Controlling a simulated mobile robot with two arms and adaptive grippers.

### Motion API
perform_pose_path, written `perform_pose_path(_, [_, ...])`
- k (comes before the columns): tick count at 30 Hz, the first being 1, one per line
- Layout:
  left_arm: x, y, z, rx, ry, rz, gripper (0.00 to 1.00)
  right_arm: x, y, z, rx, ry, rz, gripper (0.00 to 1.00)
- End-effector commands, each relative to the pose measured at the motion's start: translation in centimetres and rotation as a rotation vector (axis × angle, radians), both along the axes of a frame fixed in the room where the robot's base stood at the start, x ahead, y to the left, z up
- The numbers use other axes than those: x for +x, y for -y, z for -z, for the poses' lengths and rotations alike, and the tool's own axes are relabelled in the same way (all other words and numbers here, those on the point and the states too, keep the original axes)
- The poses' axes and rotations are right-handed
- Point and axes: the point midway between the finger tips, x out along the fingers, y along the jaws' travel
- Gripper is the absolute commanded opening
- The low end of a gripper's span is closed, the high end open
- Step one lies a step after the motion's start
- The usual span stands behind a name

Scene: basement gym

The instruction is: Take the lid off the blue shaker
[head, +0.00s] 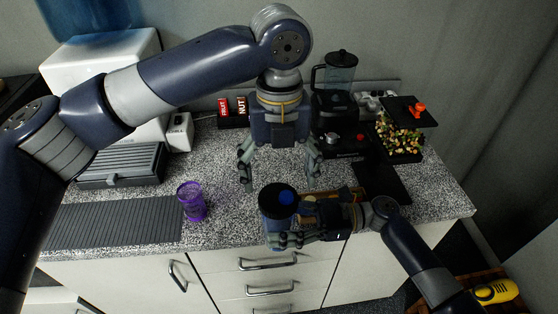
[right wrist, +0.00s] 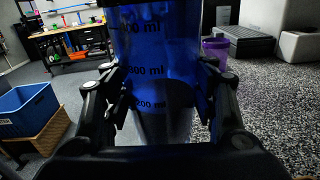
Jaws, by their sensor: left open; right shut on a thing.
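The blue shaker (right wrist: 157,50) stands upright in front of my right wrist camera, with volume marks on its clear blue side. In the head view its black lid (head: 268,203) with a blue spot shows from above. The lid is on the shaker, which hides most of its own body there. My right gripper (head: 290,239) is shut around the shaker's side; its fingers (right wrist: 163,95) press it from both sides in the right wrist view. My left gripper (head: 279,180) points down, open and empty, its fingers spread above and just behind the lid.
A purple cup (head: 193,202) stands to the left beside a dark ribbed mat (head: 110,226). A blender (head: 335,85), a tray of chopped food (head: 400,145) and a dark board (head: 383,182) are to the right. A grey grill (head: 122,165) is at the left back.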

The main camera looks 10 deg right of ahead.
Motion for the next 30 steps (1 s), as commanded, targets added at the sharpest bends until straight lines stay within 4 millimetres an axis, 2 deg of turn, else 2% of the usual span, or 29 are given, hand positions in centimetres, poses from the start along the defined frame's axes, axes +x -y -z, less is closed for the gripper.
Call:
perform_pose_path(3, [-0.1,-0.1,2.0,0.0,-0.002,-0.002,0.8,0.0,0.0,-0.1,0.002,0.001,0.0,0.0])
perform_pose_path(10, [-0.1,-0.1,4.9,-0.001,-0.001,-0.005,0.8,0.0,0.0,-0.1,0.002,0.001,0.0,0.0])
perform_pose_path(15, [-0.1,-0.1,5.7,-0.002,0.001,-0.005,0.8,0.0,0.0,-0.1,0.002,0.001,0.0,0.0])
perform_pose_path(22, [-0.1,-0.1,5.8,-0.002,0.001,-0.005,0.8,0.0,0.0,-0.1,0.002,0.001,0.0,0.0])
perform_pose_path(23, [-0.1,-0.1,5.8,-0.002,0.001,-0.005,0.75,0.0,0.0,-0.1,0.002,0.001,0.0,0.0])
perform_pose_path(28, [-0.1,0.0,5.8,-0.003,0.001,-0.005,0.37,0.0,0.0,-0.1,0.002,0.001,0.0,0.0])
perform_pose_path(30, [-0.1,0.0,5.8,-0.003,0.001,-0.005,0.35,0.0,0.0,-0.1,0.002,0.001,-0.001,0.0])
